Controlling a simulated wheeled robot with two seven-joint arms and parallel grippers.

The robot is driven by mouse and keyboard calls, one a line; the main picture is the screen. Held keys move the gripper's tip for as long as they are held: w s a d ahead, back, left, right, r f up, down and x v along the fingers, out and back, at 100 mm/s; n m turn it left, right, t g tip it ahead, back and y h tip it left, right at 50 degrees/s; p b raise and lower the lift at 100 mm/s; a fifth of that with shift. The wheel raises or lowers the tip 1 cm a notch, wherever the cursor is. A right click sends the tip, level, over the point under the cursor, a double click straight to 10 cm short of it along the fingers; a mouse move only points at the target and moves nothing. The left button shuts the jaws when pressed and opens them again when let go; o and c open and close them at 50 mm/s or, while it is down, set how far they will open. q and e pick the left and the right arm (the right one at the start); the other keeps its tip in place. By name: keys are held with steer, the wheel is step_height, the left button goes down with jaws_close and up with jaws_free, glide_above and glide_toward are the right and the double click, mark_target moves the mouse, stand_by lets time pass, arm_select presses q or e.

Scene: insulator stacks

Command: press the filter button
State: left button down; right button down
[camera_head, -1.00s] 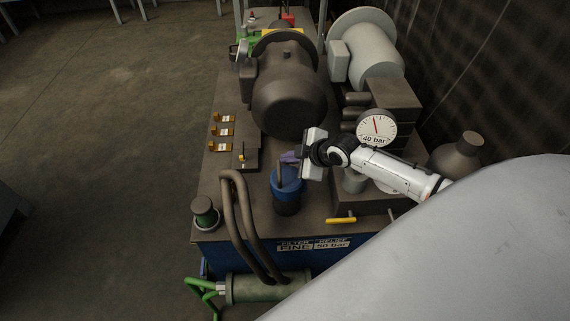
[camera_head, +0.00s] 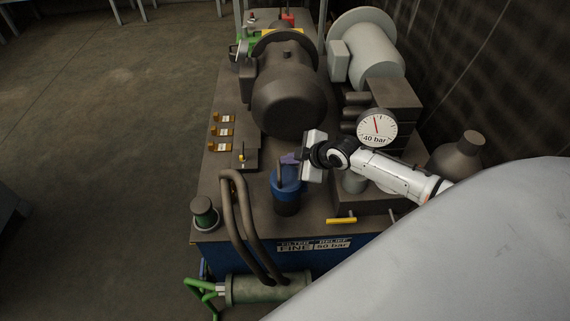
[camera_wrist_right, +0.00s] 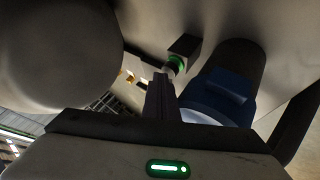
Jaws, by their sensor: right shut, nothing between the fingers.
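The filter housing (camera_head: 287,198) is a dark cylinder with a blue head on the front part of the power unit's top. A separate button cannot be made out on it. In the wrist view its blue head (camera_wrist_right: 218,92) is right of the fingers. My right gripper (camera_head: 288,160) is at the filter head's upper edge, its purplish fingers shut and empty. Whether they touch the head cannot be told. In the wrist view the dark shut fingers (camera_wrist_right: 161,98) point up from the bottom. My left gripper is not in view.
A gauge (camera_head: 376,127) reading about 40 bar stands behind my right arm. A large motor (camera_head: 288,95) is behind the filter. Bent hoses (camera_head: 240,215) and a green-ringed cap (camera_head: 204,212) are to its left. A "FILTER FINE" label (camera_head: 295,246) is on the blue front.

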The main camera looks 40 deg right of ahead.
steer(key=shift+s, duration=0.1)
steer(key=shift+r+p, duration=0.8)
steer(key=shift+p, duration=0.1)
steer(key=shift+r, duration=0.1)
steer(key=shift+r+p, duration=0.3)
steer(key=shift+p, duration=0.05)
step_height(320, 180, up, 4)
steer(key=p, duration=0.4)
steer(key=shift+r, duration=0.15)
